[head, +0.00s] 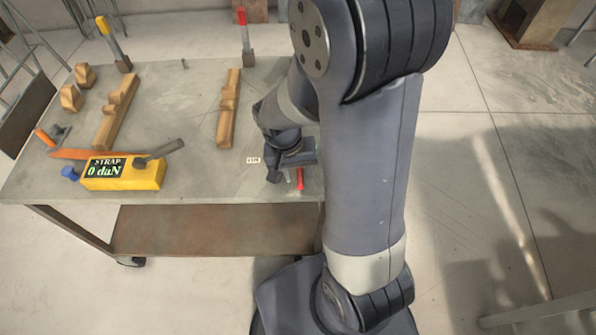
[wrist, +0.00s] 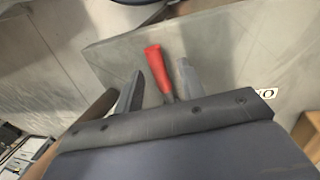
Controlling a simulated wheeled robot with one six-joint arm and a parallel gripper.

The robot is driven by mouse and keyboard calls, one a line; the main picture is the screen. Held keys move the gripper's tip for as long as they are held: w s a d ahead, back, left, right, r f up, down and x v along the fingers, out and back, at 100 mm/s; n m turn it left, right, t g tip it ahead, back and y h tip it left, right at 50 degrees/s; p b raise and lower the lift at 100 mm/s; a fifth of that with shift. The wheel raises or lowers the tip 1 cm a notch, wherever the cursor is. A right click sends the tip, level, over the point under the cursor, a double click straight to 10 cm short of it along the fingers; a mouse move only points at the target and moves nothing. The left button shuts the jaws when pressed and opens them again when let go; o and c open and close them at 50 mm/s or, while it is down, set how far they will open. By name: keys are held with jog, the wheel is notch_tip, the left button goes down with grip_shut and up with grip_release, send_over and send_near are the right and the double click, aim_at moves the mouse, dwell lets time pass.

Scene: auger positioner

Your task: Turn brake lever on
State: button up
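A red-handled lever (head: 300,179) is at the table's front right, beside my gripper (head: 290,176) in the head view. In the wrist view the red handle (wrist: 157,67) stands between the two fingers of my gripper (wrist: 158,82). The fingers are apart, with a visible gap to the handle on each side, so my gripper is open. The lever's base is hidden behind the gripper body. A small white label (head: 253,160) lies on the table left of the gripper; it shows partly in the wrist view (wrist: 265,93).
The grey table (head: 190,100) bears wooden cradle blocks (head: 229,108), a yellow strap gauge (head: 124,174) reading 0 daN, and an orange strap (head: 75,153). Upright levers with yellow (head: 102,25) and red (head: 241,16) tips stand at the back.

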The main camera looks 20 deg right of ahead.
jog(key=shift+c, duration=0.4)
grip_shut()
